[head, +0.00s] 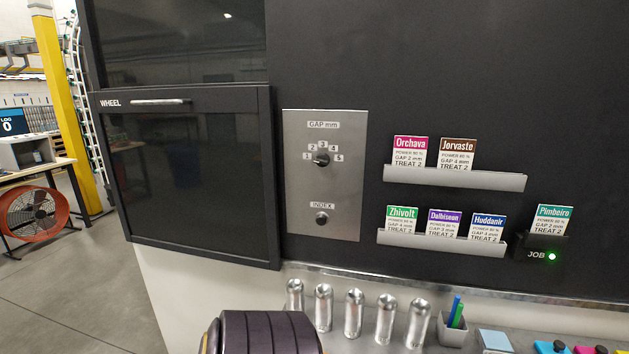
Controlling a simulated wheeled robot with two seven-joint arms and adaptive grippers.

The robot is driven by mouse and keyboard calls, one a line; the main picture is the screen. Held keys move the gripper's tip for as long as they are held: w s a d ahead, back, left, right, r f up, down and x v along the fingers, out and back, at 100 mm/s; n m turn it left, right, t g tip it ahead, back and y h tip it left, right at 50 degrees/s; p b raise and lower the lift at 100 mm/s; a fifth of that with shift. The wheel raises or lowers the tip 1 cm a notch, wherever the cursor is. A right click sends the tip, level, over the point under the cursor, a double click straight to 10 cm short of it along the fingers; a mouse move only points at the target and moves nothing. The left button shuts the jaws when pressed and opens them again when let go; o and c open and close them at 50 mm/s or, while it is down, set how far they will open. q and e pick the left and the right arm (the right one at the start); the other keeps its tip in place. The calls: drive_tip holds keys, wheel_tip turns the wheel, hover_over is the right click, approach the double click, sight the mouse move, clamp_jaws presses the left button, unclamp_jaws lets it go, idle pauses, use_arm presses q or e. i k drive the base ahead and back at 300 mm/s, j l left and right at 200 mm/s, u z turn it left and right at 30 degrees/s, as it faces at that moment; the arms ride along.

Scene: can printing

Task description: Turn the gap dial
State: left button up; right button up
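The gap dial (321,160) is a small dark knob on a steel plate (345,195) labelled "GAP mm". The numbers 1 to 5 run in an arc around its upper side. The knob is too small for me to tell surely which number it points at. Below it on the same plate is a round INDEX button (321,218). The job card "Pimbeiro" (553,218) stands in the JOB holder (537,255), whose green light is on; its gap figure is too small to read surely. Neither of my grippers is in view, and nothing touches the dial.
A dark-framed WHEEL door (190,250) with a bar handle is shut left of the plate. Two card racks (455,178) hold several cards. Below, several silver cans (354,315) and a pen cup (453,333) stand on the ledge. The space before the dial is clear.

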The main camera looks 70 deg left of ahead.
sight(322, 159)
drive_tip(key=u, duration=2.35)
